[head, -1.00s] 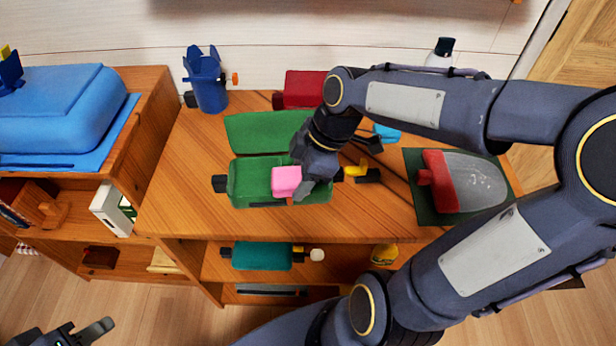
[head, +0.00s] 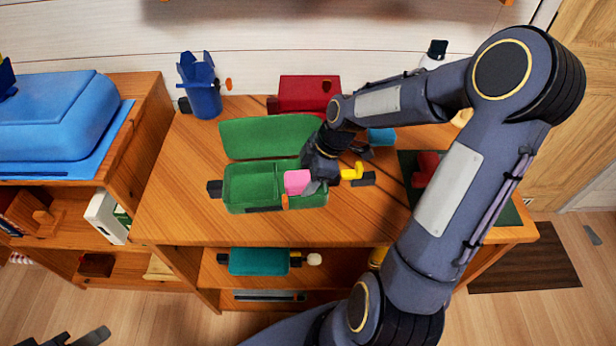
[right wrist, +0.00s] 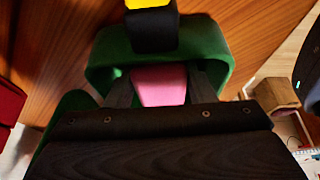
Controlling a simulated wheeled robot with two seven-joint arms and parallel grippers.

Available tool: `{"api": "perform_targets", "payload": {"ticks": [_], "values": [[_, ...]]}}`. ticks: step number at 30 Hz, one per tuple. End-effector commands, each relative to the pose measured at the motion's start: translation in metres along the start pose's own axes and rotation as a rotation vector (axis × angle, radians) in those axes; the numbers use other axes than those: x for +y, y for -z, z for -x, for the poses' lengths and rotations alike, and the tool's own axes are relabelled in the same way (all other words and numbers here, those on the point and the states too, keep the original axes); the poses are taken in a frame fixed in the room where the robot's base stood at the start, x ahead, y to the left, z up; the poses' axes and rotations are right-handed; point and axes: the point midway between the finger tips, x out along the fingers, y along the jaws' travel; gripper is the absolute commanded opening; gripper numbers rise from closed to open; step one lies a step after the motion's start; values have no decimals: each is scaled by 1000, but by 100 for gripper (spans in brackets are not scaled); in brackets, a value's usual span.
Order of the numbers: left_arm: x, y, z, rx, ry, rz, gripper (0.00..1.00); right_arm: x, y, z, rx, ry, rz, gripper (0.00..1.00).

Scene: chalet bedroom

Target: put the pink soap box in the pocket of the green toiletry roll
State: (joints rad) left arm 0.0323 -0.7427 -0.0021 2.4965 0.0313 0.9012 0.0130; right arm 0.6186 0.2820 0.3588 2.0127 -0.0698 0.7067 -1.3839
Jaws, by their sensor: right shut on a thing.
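The green toiletry roll (head: 249,208) lies open on the wooden desk, its flap (head: 265,137) spread toward the wall and a divided tray-like pocket part in front. The pink soap box (head: 297,181) is at the right compartment of that front part. My right gripper (head: 313,182) is shut on the soap box; in the right wrist view the box (right wrist: 160,84) sits between the two fingers, with green walls around it. I cannot tell whether the box touches the pocket floor. My left gripper (head: 88,339) shows only in part at the bottom left corner, away from the desk.
A blue cup (head: 203,92) stands at the desk's back left, a red box (head: 308,92) at the back. A yellow and black item (head: 357,174) lies just right of the roll. A dark green mat (head: 507,212) is further right. The desk's front left is clear.

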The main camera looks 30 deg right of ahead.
Motion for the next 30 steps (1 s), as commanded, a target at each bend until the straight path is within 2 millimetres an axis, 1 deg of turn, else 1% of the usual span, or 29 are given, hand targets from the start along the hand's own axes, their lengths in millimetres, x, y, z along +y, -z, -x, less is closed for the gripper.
{"api": "perform_targets", "payload": {"ticks": [4, 8, 9, 13, 20, 23, 26, 29, 30], "values": [[0, 0, 0, 0, 0, 0, 36, 0, 0, 1, 0, -1, 0, 25], [-2, -2, -3, 0, 0, 0, 36, 0, -1, -3, 0, -1, 0, 25], [-1, -1, -2, 0, 0, 0, 36, 0, -1, -2, 0, -1, 0, 53], [-1, -1, -2, 0, 0, 0, 36, 0, -1, -2, 0, -1, 0, 70], [-1, -1, -2, 0, 0, 0, 36, 0, -1, -2, 0, -1, 0, 70], [0, 0, 1, 0, 0, 0, 36, 0, 1, 2, 0, -1, 0, 70], [1, 1, 2, 0, 0, 0, 36, 1, 0, 11, -1, -5, 0, 70], [2, 2, 3, 0, 0, 0, 36, 1, 1, 29, -1, -7, -2, 70], [2, 2, 4, 0, 0, 0, 36, 1, 1, 38, -1, -8, -1, 70]]}}
